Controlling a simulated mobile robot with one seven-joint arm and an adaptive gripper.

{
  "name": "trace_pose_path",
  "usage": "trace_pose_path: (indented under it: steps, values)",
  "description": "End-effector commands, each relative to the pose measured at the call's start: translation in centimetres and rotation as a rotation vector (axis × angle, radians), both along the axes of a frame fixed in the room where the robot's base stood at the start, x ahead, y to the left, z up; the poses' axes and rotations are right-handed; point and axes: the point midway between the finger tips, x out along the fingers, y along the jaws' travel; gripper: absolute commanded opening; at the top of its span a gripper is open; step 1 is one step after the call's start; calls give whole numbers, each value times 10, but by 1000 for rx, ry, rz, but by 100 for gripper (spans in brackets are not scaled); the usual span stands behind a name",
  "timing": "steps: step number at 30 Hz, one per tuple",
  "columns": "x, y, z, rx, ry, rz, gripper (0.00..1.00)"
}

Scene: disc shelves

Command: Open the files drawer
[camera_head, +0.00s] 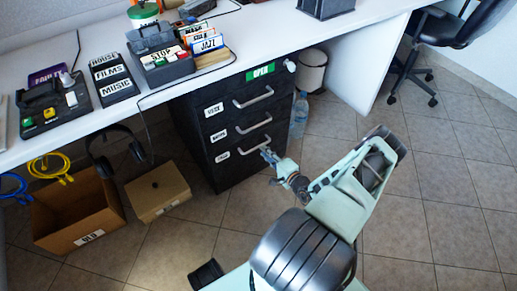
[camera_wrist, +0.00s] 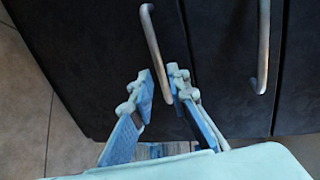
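A black drawer cabinet (camera_head: 205,165) stands under the desk with three closed drawers, each with a metal bar handle and a small white label too small to read surely. My gripper (camera_head: 268,154) is at the bottom drawer's handle (camera_head: 252,146), near its right end. In the wrist view my gripper (camera_wrist: 162,80) is open, and one end of the nearest handle (camera_wrist: 153,45) shows between its two blue fingertips. I cannot tell whether they touch it. A second handle (camera_wrist: 263,45) lies to the right there.
A green "OPEN" sign (camera_head: 260,72) is above the top drawer. The tiled floor in front is clear.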

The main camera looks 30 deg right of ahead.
Motion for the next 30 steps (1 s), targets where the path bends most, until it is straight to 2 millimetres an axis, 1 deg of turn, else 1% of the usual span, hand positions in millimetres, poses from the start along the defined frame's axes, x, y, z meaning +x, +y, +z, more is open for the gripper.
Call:
trace_pose_path:
  steps: [1, 3, 6, 10, 14, 21, 25, 30]
  values:
    - [11, 1, -6, -1, -3, 3, 16]
    - [23, 1, -8, -1, -1, 2, 16]
    - [38, 2, -11, -1, -1, 3, 16]
    - [50, 2, -12, -1, -1, 2, 16]
    - [55, 3, -12, 0, 0, 2, 16]
    - [55, 3, -11, 0, 0, 2, 16]
    - [55, 3, -11, 0, 0, 2, 1]
    - [55, 3, -11, -1, 0, 2, 0]
